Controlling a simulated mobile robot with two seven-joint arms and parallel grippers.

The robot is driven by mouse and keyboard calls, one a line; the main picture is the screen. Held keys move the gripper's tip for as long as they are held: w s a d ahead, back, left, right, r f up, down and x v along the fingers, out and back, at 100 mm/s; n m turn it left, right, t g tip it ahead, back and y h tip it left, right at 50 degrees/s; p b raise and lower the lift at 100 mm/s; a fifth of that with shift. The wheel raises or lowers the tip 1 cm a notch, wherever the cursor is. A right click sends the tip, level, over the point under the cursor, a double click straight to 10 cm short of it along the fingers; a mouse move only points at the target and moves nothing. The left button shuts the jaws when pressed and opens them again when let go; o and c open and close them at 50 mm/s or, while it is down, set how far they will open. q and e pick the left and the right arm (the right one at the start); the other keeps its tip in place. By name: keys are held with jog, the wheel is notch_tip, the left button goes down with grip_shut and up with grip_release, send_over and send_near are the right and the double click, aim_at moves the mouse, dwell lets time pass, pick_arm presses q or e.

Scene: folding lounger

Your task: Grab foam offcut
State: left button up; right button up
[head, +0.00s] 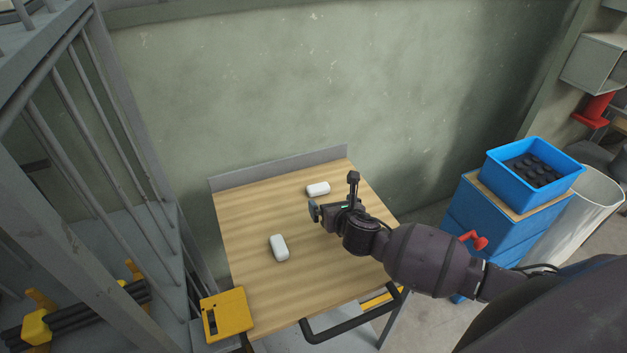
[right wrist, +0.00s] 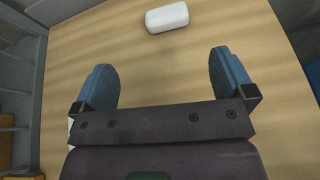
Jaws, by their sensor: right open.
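Two white foam offcuts, small blocks with rounded edges, lie on a wooden table top (head: 245,215). The far offcut (head: 318,189) is near the table's back edge. The near offcut (head: 279,248) lies closer to the front, left of my right gripper. My right gripper (head: 333,196) is open and empty above the table, close to the far offcut. In the right wrist view one offcut (right wrist: 167,17) shows at the top, beyond and between the spread blue fingers (right wrist: 165,84), not touching them. A white sliver shows at the gripper's left edge. My left gripper is not in view.
A low grey lip (head: 280,167) runs along the table's back. A yellow box (head: 227,314) is at the front left corner and a black handle bar (head: 350,318) at the front. A barred metal rack stands left. A blue crate (head: 533,165) sits on blue drawers at right.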

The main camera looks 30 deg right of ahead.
aim_at(320, 190)
jog(key=shift+w+d+n, duration=0.2)
jog(key=shift+w+n, duration=0.1)
jog(key=shift+w+d, duration=0.1)
jog(key=shift+w, duration=0.2)
jog(key=b+x, duration=0.1)
jog(key=x, duration=0.4)
jog(key=shift+f, duration=0.15)
jog(key=w+f, duration=0.1)
jog(key=w+f+b, duration=0.1)
jog(key=w, duration=0.1)
jog(key=shift+d+f, duration=0.2)
jog(key=shift+d, duration=0.1)
jog(key=shift+w+d+f+b, duration=0.15)
jog(key=shift+w+b, duration=0.15)
jog(key=shift+w, duration=0.4)
jog(key=c, duration=0.9)
